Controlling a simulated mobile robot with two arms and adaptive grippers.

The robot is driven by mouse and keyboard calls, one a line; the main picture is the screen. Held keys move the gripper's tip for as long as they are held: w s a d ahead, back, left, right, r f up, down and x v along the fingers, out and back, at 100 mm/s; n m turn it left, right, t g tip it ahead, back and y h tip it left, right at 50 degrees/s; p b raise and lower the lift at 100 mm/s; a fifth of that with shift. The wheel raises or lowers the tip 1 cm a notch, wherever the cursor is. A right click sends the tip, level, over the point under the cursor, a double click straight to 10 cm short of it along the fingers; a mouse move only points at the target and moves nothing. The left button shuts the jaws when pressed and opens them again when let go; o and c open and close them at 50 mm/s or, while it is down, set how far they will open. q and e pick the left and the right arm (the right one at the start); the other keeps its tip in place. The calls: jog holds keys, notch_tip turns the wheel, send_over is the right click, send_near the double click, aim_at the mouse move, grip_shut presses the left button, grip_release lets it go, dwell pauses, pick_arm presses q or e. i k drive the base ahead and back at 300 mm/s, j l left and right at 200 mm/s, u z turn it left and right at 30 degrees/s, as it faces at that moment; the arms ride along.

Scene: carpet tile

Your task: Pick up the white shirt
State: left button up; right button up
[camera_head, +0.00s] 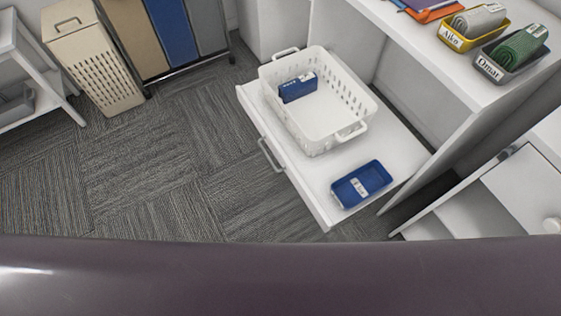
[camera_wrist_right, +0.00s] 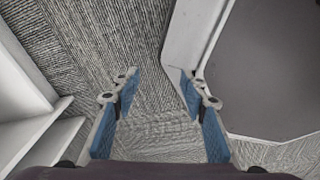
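I see no white shirt that I can make out in either view. A white slotted basket (camera_head: 347,134) stands on a pulled-out white drawer (camera_head: 318,180) in the head view, with a blue box-like item (camera_head: 298,87) inside. A shallow blue tray (camera_head: 346,195) with a small white piece or label in it lies on the drawer in front of the basket. My right gripper (camera_wrist_right: 158,88) is open in the right wrist view, its blue-padded fingers apart with only carpet between them. My left gripper is not in view.
A beige slotted hamper (camera_head: 100,75) and a beige, blue and grey sorter (camera_head: 172,38) stand at the back left. Yellow (camera_head: 458,38) and grey (camera_head: 493,68) labelled bins with rolled cloths sit on the right shelf. Grey carpet (camera_head: 150,165) is clear left of the drawer.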

aim_at(472, 23)
jog(key=z, duration=0.4)
jog(key=i+j+z, duration=0.15)
jog(key=j+z, duration=0.25)
jog(key=i+j+z, duration=0.15)
jog(key=j+z, duration=1.05)
jog(key=i+j, duration=0.05)
